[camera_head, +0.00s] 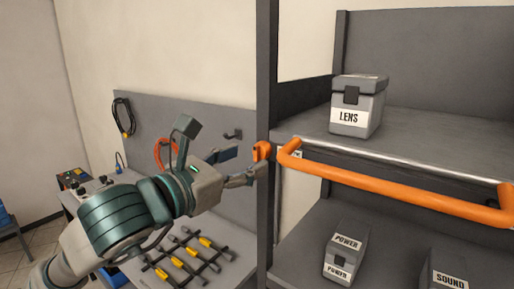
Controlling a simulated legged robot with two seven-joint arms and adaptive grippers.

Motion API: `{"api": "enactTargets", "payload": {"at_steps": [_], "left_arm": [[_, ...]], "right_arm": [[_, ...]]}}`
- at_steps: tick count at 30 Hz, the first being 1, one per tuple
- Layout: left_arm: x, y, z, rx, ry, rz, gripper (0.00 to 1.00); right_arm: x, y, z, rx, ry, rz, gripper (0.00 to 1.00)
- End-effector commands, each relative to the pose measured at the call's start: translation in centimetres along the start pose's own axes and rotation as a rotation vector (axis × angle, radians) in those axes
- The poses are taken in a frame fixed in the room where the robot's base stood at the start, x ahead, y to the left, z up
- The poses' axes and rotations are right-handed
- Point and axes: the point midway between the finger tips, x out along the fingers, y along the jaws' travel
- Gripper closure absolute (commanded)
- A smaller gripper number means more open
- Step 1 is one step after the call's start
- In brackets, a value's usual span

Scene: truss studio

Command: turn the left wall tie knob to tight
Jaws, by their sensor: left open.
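A small orange knob (262,151) sits on the dark upright post (267,80) left of the shelves; I take it for the left wall tie knob. Its tight or loose setting cannot be read. My left gripper (245,165) reaches in from the left, open, with its fingers pointing right toward the post. One fingertip is just below and left of the knob in the picture; I cannot tell whether it touches. The knob does not appear to be held. My right gripper is out of view.
An orange rail (400,188) runs along the front of the upper shelf. A LENS case (357,108) stands on that shelf, with POWER (346,253) and SOUND (449,272) cases below. A bench with yellow-handled tools (184,262) lies behind my left arm.

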Motion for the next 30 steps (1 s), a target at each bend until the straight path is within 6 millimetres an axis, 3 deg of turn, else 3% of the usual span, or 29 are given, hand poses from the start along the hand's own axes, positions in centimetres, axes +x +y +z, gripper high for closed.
{"api": "enactTargets", "payload": {"at_steps": [7, 18, 19, 26, 30], "left_arm": [[3.5, 0.0, 0.1, -0.001, 0.000, -0.001, 0.41], [4.3, 0.0, 0.0, -0.001, 0.000, 0.000, 0.41], [4.3, 0.0, 0.0, -0.001, 0.000, 0.000, 0.44], [4.3, 0.0, 0.0, -0.001, 0.000, -0.001, 1.00], [4.3, 0.0, 0.0, 0.001, 0.000, -0.001, 1.00]], "right_arm": [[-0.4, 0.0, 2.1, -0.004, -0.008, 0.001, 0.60], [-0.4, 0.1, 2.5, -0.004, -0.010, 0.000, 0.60], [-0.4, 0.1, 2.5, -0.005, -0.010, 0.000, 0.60], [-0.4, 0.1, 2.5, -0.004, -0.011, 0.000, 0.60], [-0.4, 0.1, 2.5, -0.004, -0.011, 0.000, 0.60]]}}
